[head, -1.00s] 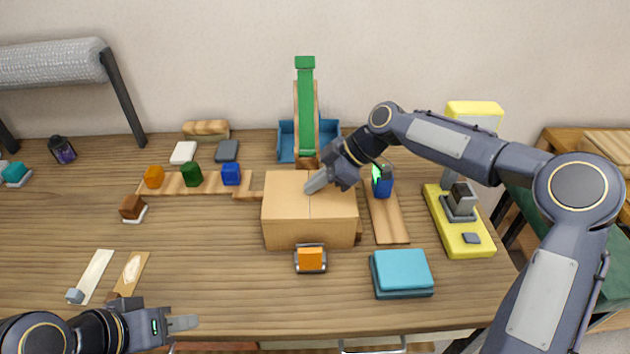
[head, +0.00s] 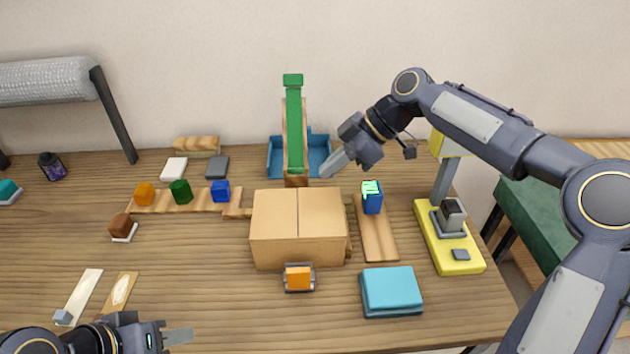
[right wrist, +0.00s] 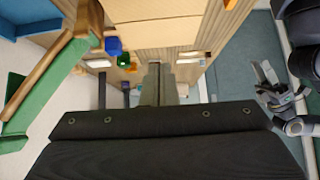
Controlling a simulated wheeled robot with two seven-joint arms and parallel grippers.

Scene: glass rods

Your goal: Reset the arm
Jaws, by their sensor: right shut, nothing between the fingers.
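My right gripper (head: 336,163) is in the air above the back of the table, near the blue tray and behind the cardboard box (head: 298,235). It is shut and empty, and its closed fingers also show in the right wrist view (right wrist: 158,85). My left gripper (head: 178,338) is low at the front left edge of the table. Its fingers look pressed together in a narrow shape, but the head view does not show clearly whether they are apart.
A green ramp (head: 294,125) rises from a blue tray (head: 319,155). A blue block (head: 372,203) stands on a wooden strip (head: 376,240). A yellow device (head: 457,261) is at the right, a teal stack (head: 391,289) in front.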

